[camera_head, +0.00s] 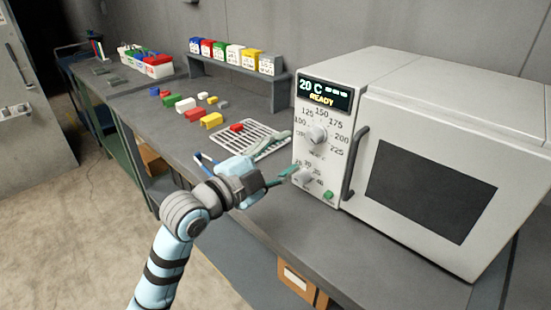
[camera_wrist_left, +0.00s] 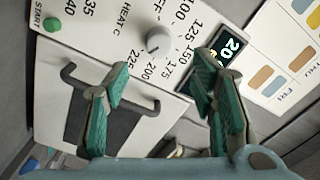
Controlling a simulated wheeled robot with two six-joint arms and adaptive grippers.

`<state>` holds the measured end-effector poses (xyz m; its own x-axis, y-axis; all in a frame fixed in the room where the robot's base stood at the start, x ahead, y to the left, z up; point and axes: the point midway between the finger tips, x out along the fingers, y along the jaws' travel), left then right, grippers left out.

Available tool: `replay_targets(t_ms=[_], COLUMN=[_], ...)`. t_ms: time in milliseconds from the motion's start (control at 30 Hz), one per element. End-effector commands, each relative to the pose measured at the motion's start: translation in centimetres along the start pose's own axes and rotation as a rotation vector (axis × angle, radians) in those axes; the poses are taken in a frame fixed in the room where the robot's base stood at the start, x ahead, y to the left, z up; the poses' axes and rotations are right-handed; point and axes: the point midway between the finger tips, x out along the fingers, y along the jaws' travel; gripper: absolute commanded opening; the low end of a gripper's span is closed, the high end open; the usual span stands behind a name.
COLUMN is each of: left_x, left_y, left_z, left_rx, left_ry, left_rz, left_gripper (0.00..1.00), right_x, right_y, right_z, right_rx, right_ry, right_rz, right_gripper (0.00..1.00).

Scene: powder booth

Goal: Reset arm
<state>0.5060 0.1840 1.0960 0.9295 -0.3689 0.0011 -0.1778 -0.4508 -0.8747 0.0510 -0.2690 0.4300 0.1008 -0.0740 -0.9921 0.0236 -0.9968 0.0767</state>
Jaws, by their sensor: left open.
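My left gripper (camera_head: 291,153) is open and empty, reaching in front of the white oven's control panel. In the left wrist view its two teal-padded fingers (camera_wrist_left: 162,80) stand wide apart, with nothing between the pads. The oven (camera_head: 430,185) has a dark window and a grey handle. Its display (camera_head: 324,95) reads 20 C and READY. The temperature knob (camera_head: 317,134) shows beyond the fingers in the left wrist view (camera_wrist_left: 158,40). A lower knob (camera_head: 304,177) is partly covered by a fingertip; I cannot tell whether they touch. My right gripper is out of view.
A wire rack (camera_head: 232,137) with a red block (camera_head: 236,127) lies left of the oven. Several coloured blocks lie farther back, near a shelf (camera_head: 230,76) of labelled bins. A white tray (camera_head: 146,68) of parts stands at the far end. The bench front is clear.

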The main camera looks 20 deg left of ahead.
Motion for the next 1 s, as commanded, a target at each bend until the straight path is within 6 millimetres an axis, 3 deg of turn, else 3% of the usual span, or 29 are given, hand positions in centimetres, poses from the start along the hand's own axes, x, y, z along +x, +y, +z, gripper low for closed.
replay_targets(t_ms=[100, 200, 667, 767, 867, 900, 1000], left_x=[-2.1, -2.9, -3.0, -3.6, -5.9, -7.5, -12.3], left_y=[0.0, 0.0, 0.5, 3.6, 10.1, 13.2, 20.0], left_z=[0.1, 0.0, 0.3, 2.0, 5.4, 6.9, 9.7], left_rx=[0.004, 0.001, -0.015, -0.105, -0.297, -0.387, -0.593], left_ry=[-0.003, 0.000, -0.009, -0.083, -0.260, -0.355, -0.598], left_rz=[0.000, 0.000, 0.009, 0.070, 0.185, 0.233, 0.321], left_gripper=[0.51, 0.51, 0.51, 0.51, 0.51, 0.51, 0.51], right_x=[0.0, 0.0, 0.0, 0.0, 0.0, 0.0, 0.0], right_y=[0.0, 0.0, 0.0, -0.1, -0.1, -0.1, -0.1], right_z=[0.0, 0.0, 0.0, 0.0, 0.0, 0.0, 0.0], right_rx=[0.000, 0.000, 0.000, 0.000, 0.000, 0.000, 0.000], right_ry=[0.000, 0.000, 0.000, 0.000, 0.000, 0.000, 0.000], right_rz=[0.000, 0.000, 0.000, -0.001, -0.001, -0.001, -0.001], right_gripper=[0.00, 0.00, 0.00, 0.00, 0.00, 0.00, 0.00])
